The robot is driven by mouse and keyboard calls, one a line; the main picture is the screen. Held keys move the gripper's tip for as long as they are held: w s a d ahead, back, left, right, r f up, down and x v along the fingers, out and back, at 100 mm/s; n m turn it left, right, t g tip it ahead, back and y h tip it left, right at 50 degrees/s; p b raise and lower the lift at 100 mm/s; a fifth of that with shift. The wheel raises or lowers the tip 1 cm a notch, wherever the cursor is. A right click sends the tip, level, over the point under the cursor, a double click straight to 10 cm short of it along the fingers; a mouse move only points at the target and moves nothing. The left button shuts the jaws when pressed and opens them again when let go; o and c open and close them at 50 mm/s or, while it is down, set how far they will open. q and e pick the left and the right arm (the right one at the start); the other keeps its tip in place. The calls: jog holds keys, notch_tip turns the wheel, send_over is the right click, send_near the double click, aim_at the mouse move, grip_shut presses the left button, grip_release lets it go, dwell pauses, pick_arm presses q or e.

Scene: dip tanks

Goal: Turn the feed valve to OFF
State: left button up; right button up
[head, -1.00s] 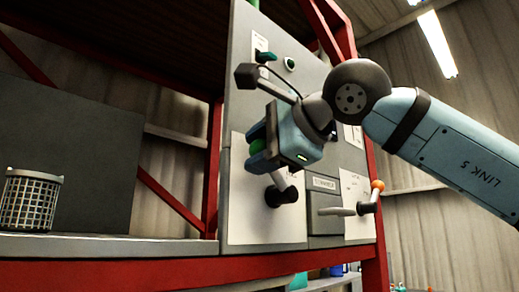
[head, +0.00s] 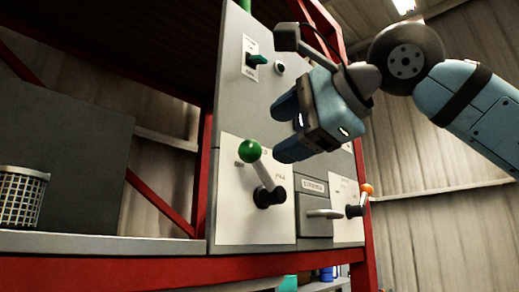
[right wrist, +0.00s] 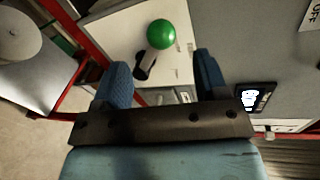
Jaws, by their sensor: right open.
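A lever with a green ball knob (head: 250,151) stands on a white plate (head: 232,225) low on the grey panel. Its arm leans up and left from a dark pivot (head: 270,196). I cannot read the plate's marks, so I cannot tell if this is the feed valve. My right gripper (head: 283,130) is open and empty, up and right of the knob in the head view. In the right wrist view the green knob (right wrist: 161,34) shows between and beyond the two blue fingers, apart from them. My left gripper is not in view.
A second lever with an orange knob (head: 367,189) is at the panel's right, beside a grey handle (head: 324,213). A green switch (head: 257,59) sits higher up. A wire basket (head: 22,198) stands on the left shelf.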

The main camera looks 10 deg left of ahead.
jog(key=v, duration=0.6)
jog(key=shift+s+d, duration=0.15)
jog(key=shift+s, duration=0.05)
